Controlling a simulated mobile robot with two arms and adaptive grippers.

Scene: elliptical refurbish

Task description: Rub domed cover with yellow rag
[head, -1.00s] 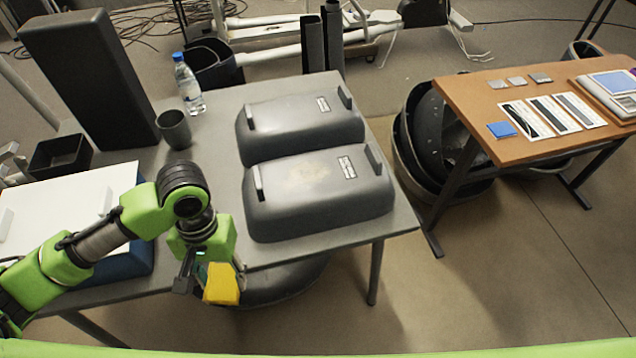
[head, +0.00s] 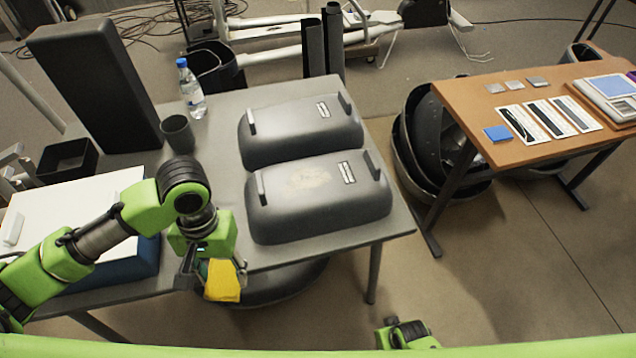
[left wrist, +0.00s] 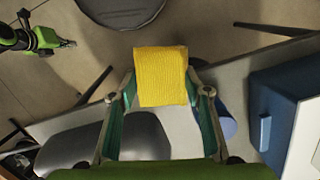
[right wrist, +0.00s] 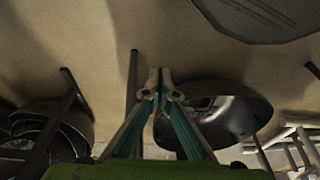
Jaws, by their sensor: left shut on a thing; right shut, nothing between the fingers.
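Two grey domed covers lie side by side on the grey table. The near cover (head: 325,205) has a pale smudged patch on its top, a label and a handle at each end. The far cover (head: 300,138) has a label and no patch that I can see. My left gripper (head: 212,276) is at the table's front edge, left of the near cover and apart from it. It is shut on the yellow rag (head: 223,283), which also shows between the fingers in the left wrist view (left wrist: 161,77). My right gripper (right wrist: 161,84) is shut and empty, over the floor.
On the grey table (head: 225,190) stand a bottle (head: 190,90), a dark cup (head: 178,134), a tall dark block (head: 95,85) and a white-topped blue case (head: 75,215). An orange-brown table (head: 480,150) with cards stands at right. Floor lies between the tables.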

